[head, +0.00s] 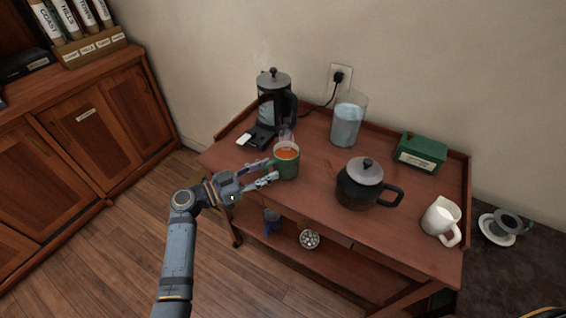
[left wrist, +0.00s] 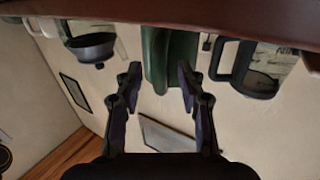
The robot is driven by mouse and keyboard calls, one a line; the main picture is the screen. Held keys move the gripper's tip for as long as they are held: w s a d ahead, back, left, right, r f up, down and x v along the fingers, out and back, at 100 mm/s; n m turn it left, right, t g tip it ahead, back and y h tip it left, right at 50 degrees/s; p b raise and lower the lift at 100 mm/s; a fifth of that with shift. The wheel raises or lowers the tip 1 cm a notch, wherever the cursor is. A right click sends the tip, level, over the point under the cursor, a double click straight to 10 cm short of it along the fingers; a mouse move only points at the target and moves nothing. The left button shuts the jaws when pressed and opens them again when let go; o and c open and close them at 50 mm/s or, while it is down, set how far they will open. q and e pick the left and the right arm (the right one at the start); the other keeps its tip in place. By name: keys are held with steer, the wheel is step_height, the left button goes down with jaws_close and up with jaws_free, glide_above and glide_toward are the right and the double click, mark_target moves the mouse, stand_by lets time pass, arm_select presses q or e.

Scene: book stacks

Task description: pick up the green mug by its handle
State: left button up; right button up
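The green mug (head: 287,162) stands upright on the left front part of the wooden cart top (head: 310,207), with orange-brown liquid inside and steam above. My left gripper (head: 267,172) is at the mug's left side, its two fingers spread toward it. The left wrist view looks upside down. There, a green upright strip of the mug (left wrist: 155,60), seemingly its handle, lies between the open fingertips (left wrist: 158,77). A gap shows beside the left finger; I cannot tell whether the right finger touches. My right gripper is out of view.
A French press (head: 273,95) stands behind the mug. A dark teapot (head: 362,185) stands to its right. A glass water jug (head: 348,118), a green box (head: 421,152) and a white pitcher (head: 440,218) are farther away. A wooden cabinet (head: 80,130) is at left.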

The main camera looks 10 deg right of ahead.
arm_select(q)
steer(key=shift+w+d, duration=0.1)
steer(key=shift+d, duration=0.2)
jaws_close()
steer(key=shift+r, duration=0.1)
